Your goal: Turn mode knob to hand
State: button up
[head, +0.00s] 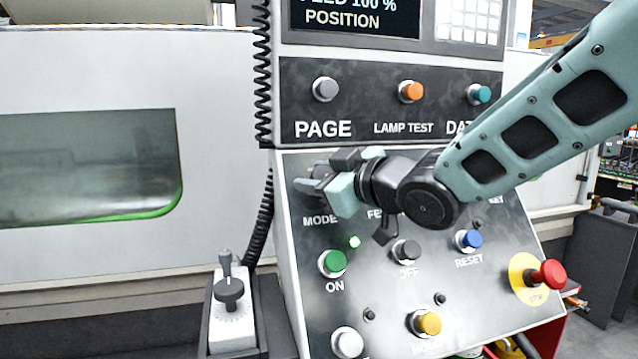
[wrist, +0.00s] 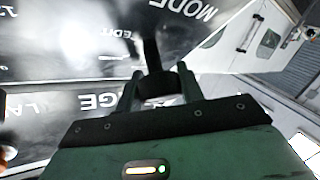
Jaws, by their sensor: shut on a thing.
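The mode knob (wrist: 151,52) shows in the wrist view as a dark bar on the lower control panel, with its near end between my fingertips. My gripper (wrist: 160,84) is shut on it. In the head view my gripper (head: 322,180) reaches in from the right, just above the MODE label (head: 320,221), and mostly hides the knob. The wrist view shows an upside-down EDIT mark beside the knob. The HAND mark is not readable, so I cannot tell which position the knob points to.
Below are a green ON button (head: 332,263), a dark OFF button (head: 406,251) and a blue RESET button (head: 469,240). A red emergency stop (head: 548,274) juts out at the right. A coiled cable (head: 262,75) hangs along the panel's left edge.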

jog(key=n+g+p, duration=0.1)
jog(key=n+p, duration=0.1)
jog(key=n+g+p, duration=0.1)
jog(key=n, duration=0.1)
jog(key=shift+s+r+g+y+p, duration=0.1)
jog(key=shift+r+g+y+p, duration=0.1)
jog(key=shift+g+y+p, duration=0.15)
jog(key=n+p, duration=0.1)
jog(key=n+g+p, duration=0.1)
jog(key=p, duration=0.1)
jog(key=n+g+p, duration=0.1)
jog(key=shift+s+a+f, duration=0.1)
jog(key=shift+s+f, duration=0.05)
jog(key=shift+f, duration=0.1)
jog(key=shift+f+n+g+p, duration=0.15)
jog(key=shift+n+g+p, duration=0.1)
jog(key=shift+n+p, duration=0.25)
jog(key=shift+f, duration=0.15)
jog(key=o, duration=1)
jog(key=shift+s, duration=0.1)
jog(key=shift+c, duration=0.2)
